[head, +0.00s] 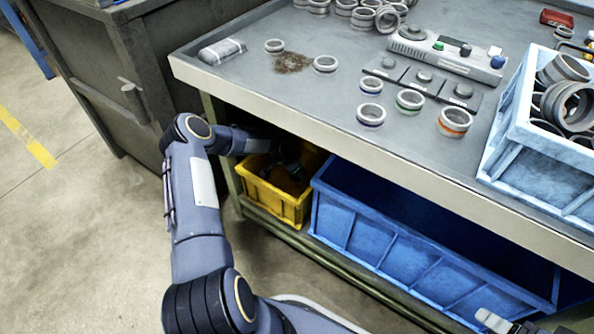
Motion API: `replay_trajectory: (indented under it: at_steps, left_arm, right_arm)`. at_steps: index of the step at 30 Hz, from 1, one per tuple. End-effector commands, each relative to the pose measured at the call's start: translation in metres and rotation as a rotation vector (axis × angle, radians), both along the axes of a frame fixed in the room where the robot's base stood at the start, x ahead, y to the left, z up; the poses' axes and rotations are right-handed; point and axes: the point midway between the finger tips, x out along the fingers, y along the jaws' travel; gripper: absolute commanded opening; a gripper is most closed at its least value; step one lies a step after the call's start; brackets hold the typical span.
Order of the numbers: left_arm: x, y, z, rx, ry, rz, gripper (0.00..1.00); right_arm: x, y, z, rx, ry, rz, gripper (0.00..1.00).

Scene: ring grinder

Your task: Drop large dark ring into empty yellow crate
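The yellow crate (268,200) stands on the low shelf under the table, left of a large blue bin. My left arm reaches under the table edge, and my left gripper (292,172) is over or inside the yellow crate's opening. It is dark and small there, so I cannot tell whether its fingers are open or hold a ring. Large dark rings (568,104) lie in a blue crate on the table at the right. Part of my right gripper (497,323) shows at the bottom right edge; its fingers are not clear.
The table (300,105) overhangs the yellow crate. The large blue bin (400,255) fills the shelf to its right. Smaller rings (371,113), a control box (445,50) and a wrapped packet (222,50) lie on the table. A dark cabinet (110,60) stands at the left.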

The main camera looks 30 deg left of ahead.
Motion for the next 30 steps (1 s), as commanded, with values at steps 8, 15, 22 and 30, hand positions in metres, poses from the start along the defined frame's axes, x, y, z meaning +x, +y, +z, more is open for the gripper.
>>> replay_trajectory:
  at_steps: [8, 15, 22, 30]
  left_arm:
    - [0.0, -0.001, -0.007, 0.0, -0.001, -0.001, 0.15]
    - [0.0, 0.0, -0.012, 0.0, -0.001, 0.0, 0.15]
    - [0.0, -0.001, -0.012, 0.0, 0.0, 0.0, 0.69]
    - [0.0, -0.001, -0.011, 0.0, 0.0, 0.0, 0.73]
  right_arm:
    - [0.0, 0.0, -0.008, 0.0, 0.0, 0.0, 0.73]
    - [0.0, 0.0, -0.014, 0.0, 0.0, 0.0, 0.73]
    - [0.0, 0.0, -0.013, 0.0, 0.0, 0.0, 0.73]
    - [0.0, 0.0, -0.013, 0.0, 0.0, 0.0, 0.73]
